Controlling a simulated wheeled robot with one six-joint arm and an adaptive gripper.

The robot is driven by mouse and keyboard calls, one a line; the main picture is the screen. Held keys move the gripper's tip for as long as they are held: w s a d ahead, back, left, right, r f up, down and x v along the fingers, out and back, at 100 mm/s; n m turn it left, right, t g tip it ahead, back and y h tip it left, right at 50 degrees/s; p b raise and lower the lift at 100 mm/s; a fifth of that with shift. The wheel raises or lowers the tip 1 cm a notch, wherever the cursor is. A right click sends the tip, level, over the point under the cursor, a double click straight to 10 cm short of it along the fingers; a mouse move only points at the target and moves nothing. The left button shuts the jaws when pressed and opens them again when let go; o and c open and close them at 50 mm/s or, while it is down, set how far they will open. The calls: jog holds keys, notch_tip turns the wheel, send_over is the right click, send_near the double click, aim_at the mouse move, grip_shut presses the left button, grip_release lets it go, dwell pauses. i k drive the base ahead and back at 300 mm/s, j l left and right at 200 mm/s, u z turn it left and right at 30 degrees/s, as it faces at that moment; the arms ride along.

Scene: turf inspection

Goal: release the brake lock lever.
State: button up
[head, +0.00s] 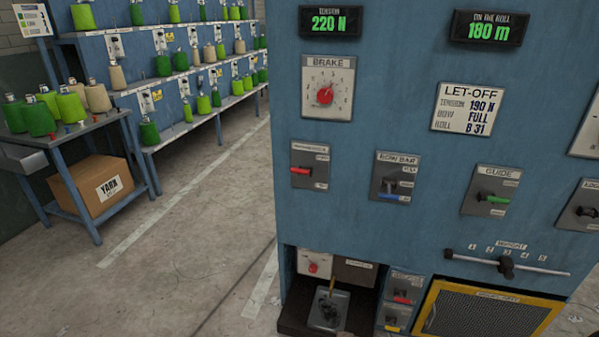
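A blue machine panel (420,130) fills the right of the head view. A BRAKE dial (325,95) with a red knob is at its upper left. Below it is a small lever plate (310,167) with a red handle pointing left; its labels are too small to read, so I cannot tell whether it is the brake lock. To its right are a ROW BAR lever (389,187) with a blue part and a GUIDE lever (493,198) with a green handle. My gripper is not visible.
A low recess (328,270) holds a red-knobbed plate and a grey pedal-like unit (328,308). A yellow-framed mesh (487,316) is at bottom right. Yarn racks (170,75), a table (75,130) and a cardboard box (92,187) stand left. Concrete floor (200,230) between is clear.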

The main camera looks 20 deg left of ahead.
aim_at(306, 171)
jog(key=i+j, duration=0.1)
jog(key=j, duration=0.6)
jog(key=i+j, duration=0.1)
jog(key=j, duration=0.55)
jog(key=i+j, duration=0.1)
jog(key=j, duration=0.6)
jog(key=i+j, duration=0.1)
jog(key=j, duration=0.55)
jog(key=i+j, duration=0.1)
jog(key=j, duration=0.6)
jog(key=l+z, duration=0.05)
